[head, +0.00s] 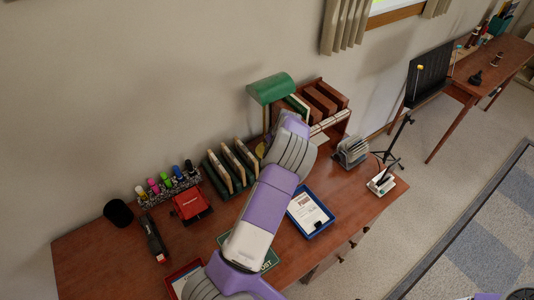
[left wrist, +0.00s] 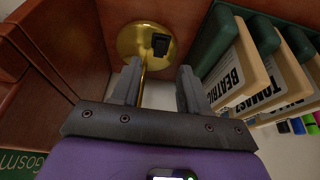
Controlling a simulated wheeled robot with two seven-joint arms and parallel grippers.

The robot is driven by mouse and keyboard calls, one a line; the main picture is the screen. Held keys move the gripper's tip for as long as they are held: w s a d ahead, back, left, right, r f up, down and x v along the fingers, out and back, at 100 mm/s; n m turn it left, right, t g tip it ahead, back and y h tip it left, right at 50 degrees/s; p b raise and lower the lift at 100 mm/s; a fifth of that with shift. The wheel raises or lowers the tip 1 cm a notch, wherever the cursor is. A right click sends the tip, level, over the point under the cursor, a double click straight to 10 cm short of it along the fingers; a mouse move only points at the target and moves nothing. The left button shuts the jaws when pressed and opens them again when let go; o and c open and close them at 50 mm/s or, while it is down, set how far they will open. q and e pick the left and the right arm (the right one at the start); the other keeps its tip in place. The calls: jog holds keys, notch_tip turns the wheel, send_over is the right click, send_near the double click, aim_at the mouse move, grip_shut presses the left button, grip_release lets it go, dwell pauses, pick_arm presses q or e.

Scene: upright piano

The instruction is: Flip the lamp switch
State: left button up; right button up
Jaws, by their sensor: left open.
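The lamp has a green shade (head: 270,88) and stands at the back of the wooden desk in the head view. In the left wrist view its round brass base (left wrist: 128,42) carries a black switch (left wrist: 161,45). The thin brass pole (left wrist: 143,82) shows between my fingers, nearer the left one. My left gripper (left wrist: 158,82) is open and empty, facing the base, with the switch ahead of the gap between its fingertips. I cannot tell whether a finger touches the pole. In the head view my arm hides the gripper and most of the base. My right gripper is out of view.
A wooden book rack (head: 337,118) stands right of the lamp. A green file rack (left wrist: 205,45) with name cards stands close beside my left gripper. The desk (head: 95,255) also holds a blue tray (head: 310,212), a red punch (head: 190,205) and several markers.

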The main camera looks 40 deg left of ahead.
pick_arm(q)
jog(key=x, duration=0.3)
jog(key=a+b+x, duration=0.1)
jog(key=x, duration=0.3)
jog(key=shift+w+r, duration=0.1)
jog(key=shift+w, duration=0.15)
grip_shut()
